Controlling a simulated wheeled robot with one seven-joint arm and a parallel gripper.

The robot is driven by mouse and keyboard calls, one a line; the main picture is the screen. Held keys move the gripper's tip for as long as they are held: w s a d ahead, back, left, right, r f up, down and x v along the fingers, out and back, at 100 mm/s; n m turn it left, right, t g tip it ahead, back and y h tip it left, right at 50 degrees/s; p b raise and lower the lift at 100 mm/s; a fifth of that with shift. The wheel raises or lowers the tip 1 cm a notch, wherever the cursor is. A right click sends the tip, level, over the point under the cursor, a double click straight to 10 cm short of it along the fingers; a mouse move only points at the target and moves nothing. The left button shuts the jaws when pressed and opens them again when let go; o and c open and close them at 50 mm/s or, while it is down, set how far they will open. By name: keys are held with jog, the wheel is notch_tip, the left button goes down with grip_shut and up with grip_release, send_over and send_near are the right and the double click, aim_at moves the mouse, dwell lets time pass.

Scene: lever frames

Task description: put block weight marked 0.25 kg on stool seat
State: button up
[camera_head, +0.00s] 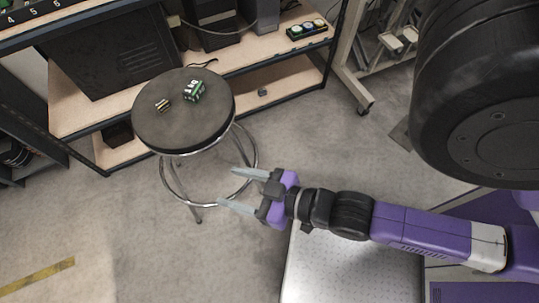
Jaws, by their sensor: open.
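The stool seat (200,125) is a round dark disc on a chrome frame, left of centre in the head view. A green, white and black block (194,91) and a smaller striped yellowish and dark piece (163,105) lie on it. A small grey piece (262,92) sits on the lower shelf behind the stool. No 0.25 kg marking is legible, so I cannot tell which piece is the block weight. My gripper (229,187) is open and empty, its two grey fingers pointing left in front of the stool, apart from the seat.
Behind the stool stands a shelf unit (288,82) with a black case (120,60) and a tray of coloured round buttons (307,30). A wheeled metal frame (350,75) stands to its right. A speckled light platform (350,270) lies below my arm. Floor at lower left is clear.

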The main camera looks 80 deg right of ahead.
jog(key=s+a+r+n+y, duration=0.1)
jog(key=s+r+n+y, duration=0.1)
jog(key=s+r, duration=0.5)
jog(key=shift+s+a+t, duration=0.25)
jog(key=shift+s+t, duration=0.05)
